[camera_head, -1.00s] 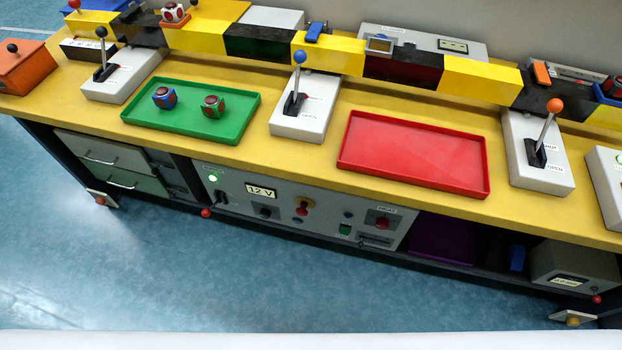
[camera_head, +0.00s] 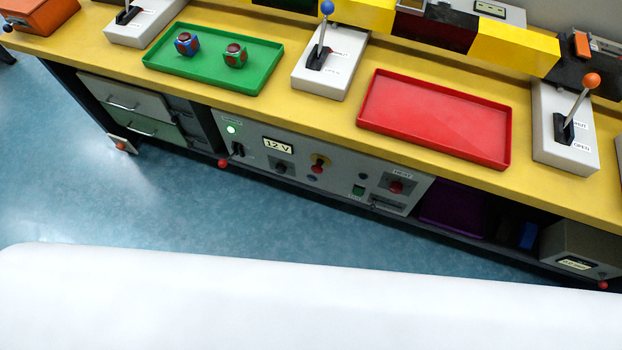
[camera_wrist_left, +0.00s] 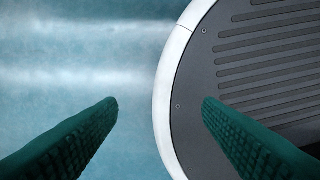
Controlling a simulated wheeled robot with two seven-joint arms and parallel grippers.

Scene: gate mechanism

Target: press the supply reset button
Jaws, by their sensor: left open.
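The supply panel (camera_head: 338,168) is grey and sits under the yellow bench top, below the green and red trays. The small lettering is too blurred to tell which control is the reset button. My left gripper (camera_wrist_left: 161,105) is open and empty above the floor in the left wrist view, with no panel in sight there. My right gripper is not in view.
The yellow bench top (camera_head: 330,110) overhangs the panel. On it are a green tray (camera_head: 205,78) with two cubes, a red tray (camera_head: 435,120) and grey lever boxes. Drawers (camera_head: 130,100) stand left of the panel. The blue floor (camera_head: 150,210) in front is clear.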

